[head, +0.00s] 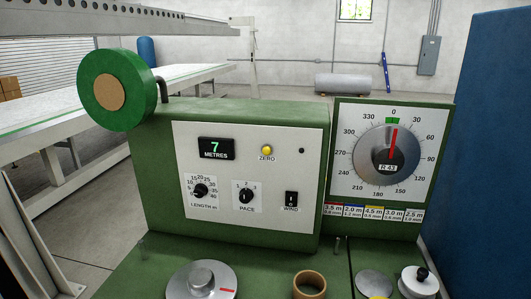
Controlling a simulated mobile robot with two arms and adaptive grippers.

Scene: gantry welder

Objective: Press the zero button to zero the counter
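The zero button (266,149) is a small round yellow button on the white control panel, with the label ZERO under it. The counter (216,149) is a dark display to its left and reads 7 METRES in green. Both sit on the upright white panel (285,200) of a green machine housing. Neither of my grippers shows in the head view, and nothing covers the button or the counter.
Below are a length knob (201,191), a pace knob (246,196) and a wind switch (291,199). A dial (387,154) stands at right. A silver disc (201,280), a tan ring (309,285) and a white knobbed part (418,283) are in front. A blue wall (490,150) bounds the right.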

